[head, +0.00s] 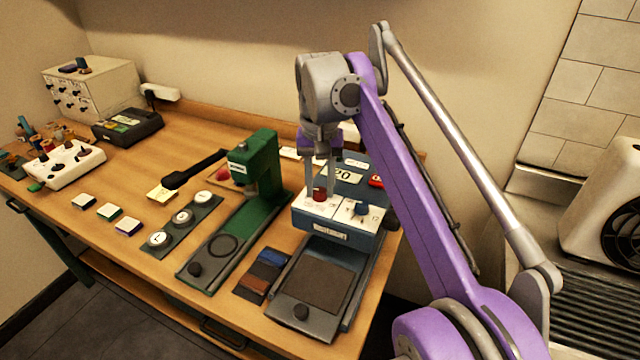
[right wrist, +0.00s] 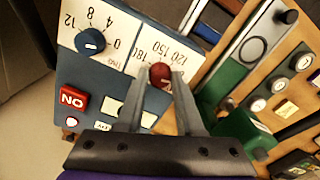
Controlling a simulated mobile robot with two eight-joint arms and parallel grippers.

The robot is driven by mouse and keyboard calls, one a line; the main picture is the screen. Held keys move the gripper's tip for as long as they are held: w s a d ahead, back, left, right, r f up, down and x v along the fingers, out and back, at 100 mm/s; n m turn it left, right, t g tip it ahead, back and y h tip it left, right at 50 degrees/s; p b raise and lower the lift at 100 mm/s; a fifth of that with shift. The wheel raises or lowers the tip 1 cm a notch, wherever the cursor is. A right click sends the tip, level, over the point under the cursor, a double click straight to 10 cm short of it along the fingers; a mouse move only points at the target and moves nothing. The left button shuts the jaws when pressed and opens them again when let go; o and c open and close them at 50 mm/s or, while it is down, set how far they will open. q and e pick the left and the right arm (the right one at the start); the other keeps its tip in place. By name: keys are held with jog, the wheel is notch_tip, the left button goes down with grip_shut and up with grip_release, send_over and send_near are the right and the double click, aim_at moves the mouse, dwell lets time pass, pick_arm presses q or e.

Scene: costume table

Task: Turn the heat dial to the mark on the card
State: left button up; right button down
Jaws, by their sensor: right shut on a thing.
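The heat dial is a small red knob (head: 319,195) on the white scale panel of a blue press (head: 322,228) at the table's right end. In the right wrist view the red knob (right wrist: 160,76) sits beside printed numbers 120, 150 and 180. My right gripper (head: 320,187) reaches down from above, and its two fingers (right wrist: 159,84) are shut on the knob's sides. The knob's pointer is too small to read. A pale card or label (head: 343,174) reading about "20" shows behind the panel; I cannot tell whether it is the task's card. My left gripper is out of view.
A blue knob (head: 361,208) with its own scale is close beside the red one. A red ON switch (right wrist: 73,101) is on the press too. A green press (head: 262,165) stands to the left. Swatches (head: 262,274) lie in front. The table's front left has free room.

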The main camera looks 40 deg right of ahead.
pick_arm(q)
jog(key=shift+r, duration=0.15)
pick_arm(e)
jog(key=n+p, duration=0.3)
jog(key=n, duration=0.1)
jog(key=shift+r, duration=0.2)
jog(key=n+p, duration=0.3)
jog(key=n, duration=0.2)
jog(key=shift+p, duration=0.35)
jog(key=n+p, duration=0.2)
jog(key=n, duration=0.3)
jog(key=shift+n, duration=0.4)
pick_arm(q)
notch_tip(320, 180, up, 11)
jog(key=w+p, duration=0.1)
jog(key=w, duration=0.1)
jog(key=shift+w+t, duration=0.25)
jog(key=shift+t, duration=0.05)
pick_arm(e)
jog(key=n, duration=0.4)
jog(key=shift+f+n, duration=0.1)
jog(key=shift+n, duration=0.3)
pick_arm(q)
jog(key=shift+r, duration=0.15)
pick_arm(e)
jog(key=c, duration=0.6)
grip_release()
jog(key=shift+o, duration=0.2)
